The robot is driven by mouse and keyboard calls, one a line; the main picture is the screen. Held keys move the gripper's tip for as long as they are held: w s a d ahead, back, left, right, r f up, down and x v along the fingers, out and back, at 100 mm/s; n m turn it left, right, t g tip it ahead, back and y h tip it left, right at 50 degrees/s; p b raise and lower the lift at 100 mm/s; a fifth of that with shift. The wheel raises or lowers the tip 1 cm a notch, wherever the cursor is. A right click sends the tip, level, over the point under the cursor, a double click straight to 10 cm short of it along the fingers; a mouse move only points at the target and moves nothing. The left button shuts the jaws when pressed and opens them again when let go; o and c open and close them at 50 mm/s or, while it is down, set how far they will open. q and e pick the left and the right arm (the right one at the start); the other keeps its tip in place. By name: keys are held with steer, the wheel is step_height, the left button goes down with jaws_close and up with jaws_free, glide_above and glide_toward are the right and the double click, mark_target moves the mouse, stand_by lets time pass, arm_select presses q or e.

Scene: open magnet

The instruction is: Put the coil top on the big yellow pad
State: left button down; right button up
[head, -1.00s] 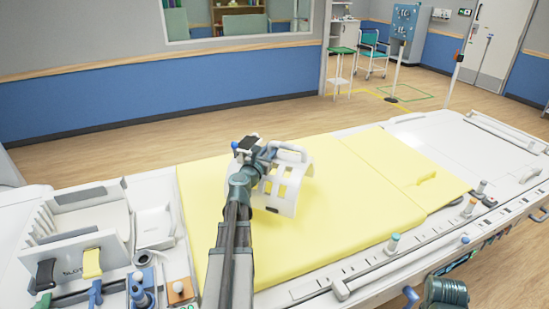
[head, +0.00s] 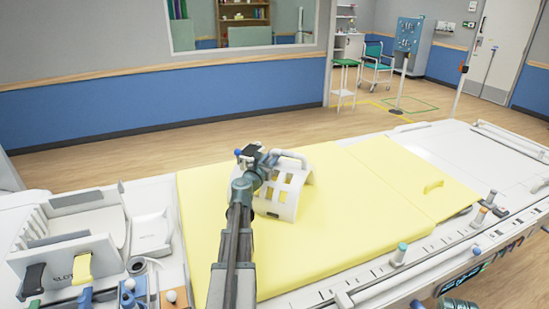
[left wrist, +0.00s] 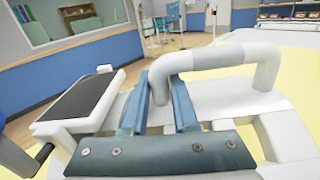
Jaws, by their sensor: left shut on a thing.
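The coil top is a white curved shell with slots (head: 284,200) and a tube handle. It is over the middle of the big yellow pad (head: 350,235), with its lower edge at or very near the pad surface. I cannot tell whether it fully rests there. My left gripper (head: 268,163) is shut on the coil top's handle, at the shell's upper left. In the left wrist view, the fingers (left wrist: 160,105) close around one leg of the white handle (left wrist: 225,58). My arm hides part of the pad. My right gripper is out of view.
A white rack with slots (head: 60,255) and a white tray (head: 152,233) stand left of the pad. Coloured knobs (head: 400,252) line the table's front edge. Bare yellow surface surrounds the coil top.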

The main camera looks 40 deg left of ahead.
arm_select(q)
steer(key=shift+r, duration=0.1)
steer(key=c, duration=0.7)
jaws_free()
steer(key=shift+r, duration=0.15)
steer(key=v, duration=1.2)
steer(key=shift+s+d, duration=0.1)
